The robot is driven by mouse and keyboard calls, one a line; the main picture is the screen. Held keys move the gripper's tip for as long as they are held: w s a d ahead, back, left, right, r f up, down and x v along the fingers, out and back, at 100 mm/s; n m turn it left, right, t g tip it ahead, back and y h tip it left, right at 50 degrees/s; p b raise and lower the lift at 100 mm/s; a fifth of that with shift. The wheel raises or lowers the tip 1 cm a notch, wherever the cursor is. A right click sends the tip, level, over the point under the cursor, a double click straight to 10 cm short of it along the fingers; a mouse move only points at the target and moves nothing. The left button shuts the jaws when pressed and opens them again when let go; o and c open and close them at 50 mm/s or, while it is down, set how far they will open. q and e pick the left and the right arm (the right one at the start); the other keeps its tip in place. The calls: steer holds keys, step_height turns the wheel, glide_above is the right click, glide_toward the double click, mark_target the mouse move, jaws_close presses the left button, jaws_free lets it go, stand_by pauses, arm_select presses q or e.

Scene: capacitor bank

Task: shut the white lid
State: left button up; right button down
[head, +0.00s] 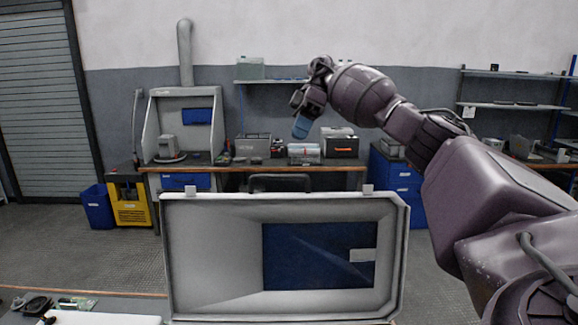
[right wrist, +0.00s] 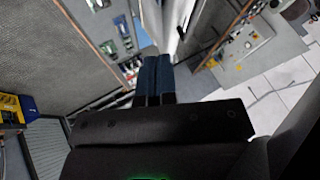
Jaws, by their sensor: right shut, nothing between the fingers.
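The white lid (head: 215,250) stands raised, upright, in the lower middle of the head view, its inner face with a dark blue panel turned towards me. Two small latches and a dark handle show at its top edge. My right gripper (head: 301,127) is above the lid's top edge in the picture, blue fingertips pointing down, shut and empty. In the right wrist view its blue fingers (right wrist: 153,80) are together, and a pale edge, likely the lid (right wrist: 172,25), shows just beyond them. I cannot tell whether they touch. My left gripper is not in view.
A workbench (head: 345,167) with grey boxes and tools stands behind the lid. A table edge with small items (head: 75,303) is at the lower left. A blue bin (head: 96,206) and a yellow crate (head: 131,212) stand on the floor. The air above the lid's left half is clear.

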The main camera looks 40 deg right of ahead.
steer(key=s+a+f, duration=0.4)
steer(key=a+f, duration=0.2)
steer(key=a, duration=0.1)
stand_by(0.5)
steer(key=shift+a, duration=0.1)
stand_by(0.4)
